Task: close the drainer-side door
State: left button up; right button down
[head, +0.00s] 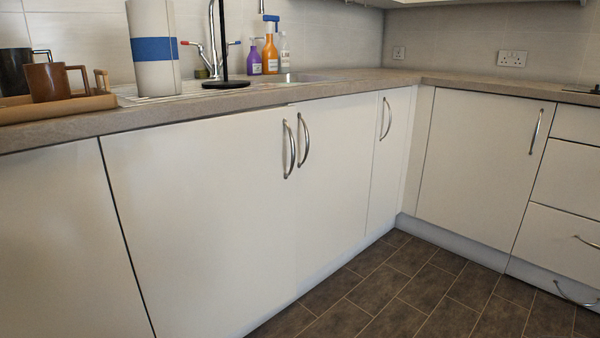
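The drainer-side door (195,210) is a wide white gloss panel under the drainer (190,90), left of centre in the head view. Its curved metal handle (288,150) is at its upper right, close beside the handle (304,140) of the neighbouring door (340,170). The drainer-side door looks almost flush; a small step shows at its top right corner, and I cannot tell how far it stands out. Neither of my grippers is in view.
The worktop (350,85) runs above the doors. A tray (60,108) with mugs, a white roll (153,75) with a blue band, a black stand (226,84) and several bottles (270,55) are on it. The tiled floor (400,290) before the cabinets is clear.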

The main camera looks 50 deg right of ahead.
aim_at(206, 208)
jog(key=k, duration=1)
jog(key=z, duration=0.85)
jog(key=i, duration=1.7)
jog(key=u, duration=0.6)
